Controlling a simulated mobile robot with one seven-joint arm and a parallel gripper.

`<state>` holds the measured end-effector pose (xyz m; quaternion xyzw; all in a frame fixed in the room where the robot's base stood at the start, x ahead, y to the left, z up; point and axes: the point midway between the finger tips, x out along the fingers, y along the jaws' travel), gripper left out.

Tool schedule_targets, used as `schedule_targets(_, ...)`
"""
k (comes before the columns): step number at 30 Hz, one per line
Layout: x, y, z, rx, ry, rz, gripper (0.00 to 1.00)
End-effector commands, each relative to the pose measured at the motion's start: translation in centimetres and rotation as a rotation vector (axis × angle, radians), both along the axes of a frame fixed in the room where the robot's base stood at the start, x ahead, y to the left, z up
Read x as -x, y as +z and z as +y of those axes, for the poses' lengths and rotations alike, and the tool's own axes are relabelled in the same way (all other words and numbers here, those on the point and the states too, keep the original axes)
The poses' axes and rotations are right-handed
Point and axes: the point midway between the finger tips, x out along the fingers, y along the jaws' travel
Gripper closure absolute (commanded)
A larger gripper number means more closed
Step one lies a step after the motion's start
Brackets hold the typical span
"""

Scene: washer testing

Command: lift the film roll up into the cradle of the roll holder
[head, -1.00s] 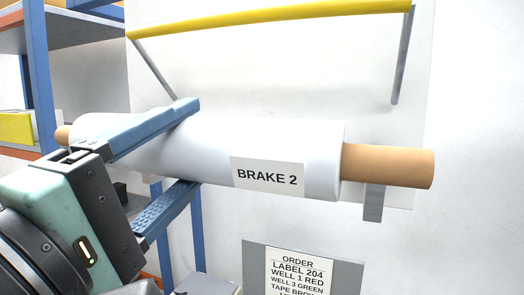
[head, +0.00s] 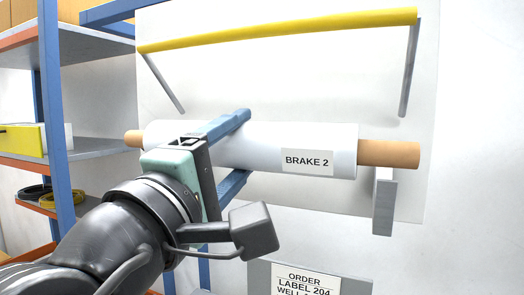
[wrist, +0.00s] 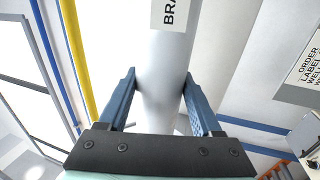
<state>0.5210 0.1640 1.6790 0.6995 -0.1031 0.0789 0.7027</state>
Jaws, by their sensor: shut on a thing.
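The film roll (head: 270,148) is a white cylinder with a brown core and a "BRAKE 2" label. It lies nearly level in front of the white wall panel. My gripper (head: 240,145) is shut on the roll left of its middle, one blue finger above and one below. The wrist view shows the roll (wrist: 170,85) between both fingers (wrist: 160,80). A grey bracket of the roll holder (head: 384,203) stands just below the right core end; I cannot tell whether they touch. Any left bracket is hidden behind my gripper and arm.
A yellow bar (head: 280,30) on two grey arms spans the panel above the roll, with a clear gap between. A blue-post shelf rack (head: 58,130) stands at left. An order sign (head: 308,282) is below the roll.

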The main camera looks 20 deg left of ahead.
Motion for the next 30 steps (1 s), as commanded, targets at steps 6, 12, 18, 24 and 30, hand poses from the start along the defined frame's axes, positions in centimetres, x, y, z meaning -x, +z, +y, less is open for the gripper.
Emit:
schedule_targets(6, -1.9, 0.1, -0.1, 0.0, -0.001, -0.004, 1.0)
schedule_targets(12, -3.6, 0.1, -0.2, 0.001, -0.002, -0.005, 1.0)
schedule_targets(18, -4.3, -1.3, -0.2, 0.0, 0.0, -0.005, 1.0)
schedule_targets(24, -4.3, -2.7, -0.2, -0.001, -0.001, -0.006, 1.0)
schedule_targets(30, -4.3, -3.4, -0.2, -0.001, 0.0, -0.006, 1.0)
